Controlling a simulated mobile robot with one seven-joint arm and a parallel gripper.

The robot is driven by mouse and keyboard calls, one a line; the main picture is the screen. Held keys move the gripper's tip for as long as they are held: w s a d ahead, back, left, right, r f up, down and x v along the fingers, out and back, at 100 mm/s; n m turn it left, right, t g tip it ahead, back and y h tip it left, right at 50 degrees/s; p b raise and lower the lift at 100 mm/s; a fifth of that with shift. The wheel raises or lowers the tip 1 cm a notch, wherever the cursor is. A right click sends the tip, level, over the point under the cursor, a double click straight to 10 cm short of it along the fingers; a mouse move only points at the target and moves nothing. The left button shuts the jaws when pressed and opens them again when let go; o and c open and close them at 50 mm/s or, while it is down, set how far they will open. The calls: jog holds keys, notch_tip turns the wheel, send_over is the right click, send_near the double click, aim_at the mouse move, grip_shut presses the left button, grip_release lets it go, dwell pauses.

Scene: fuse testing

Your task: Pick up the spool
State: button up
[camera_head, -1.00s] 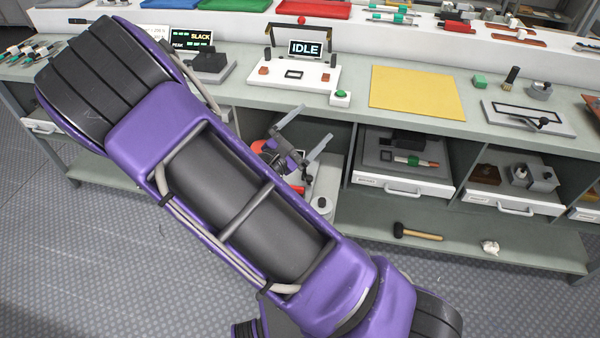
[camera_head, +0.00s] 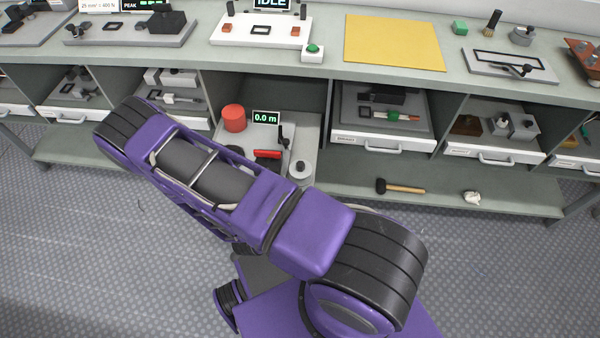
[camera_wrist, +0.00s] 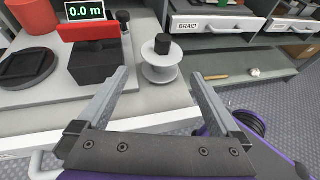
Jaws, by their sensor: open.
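A white flanged spool (camera_wrist: 160,68) with a black post at its centre stands upright in the wrist view, just beyond my fingertips. In the head view the spool (camera_head: 300,172) is at the right front corner of a pale measuring unit in the low open bay. My gripper (camera_wrist: 159,75) is open and empty, its two fingers spread with the spool roughly centred ahead of the gap. My gripper is not visible in the head view.
Left of the spool, the unit carries a dark block with a red bar (camera_wrist: 88,28), a display reading 0.0 m (camera_wrist: 85,11), a red cylinder (camera_wrist: 37,17) and a dark round dish (camera_wrist: 28,66). A BRAID drawer (camera_wrist: 210,22) is at right. A mallet (camera_head: 402,187) lies on the lower shelf.

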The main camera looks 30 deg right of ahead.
aim_at(300, 172)
jog(key=x, duration=0.4)
jog(key=shift+w+d+f, duration=0.1)
jog(key=shift+w+d, duration=0.05)
jog(key=shift+f+b+x, duration=0.25)
jog(key=shift+b+x, duration=0.25)
jog(key=shift+x, duration=2.15)
jog(key=shift+s, duration=0.2)
jog(key=c, duration=1.2)
jog(key=shift+r, duration=0.1)
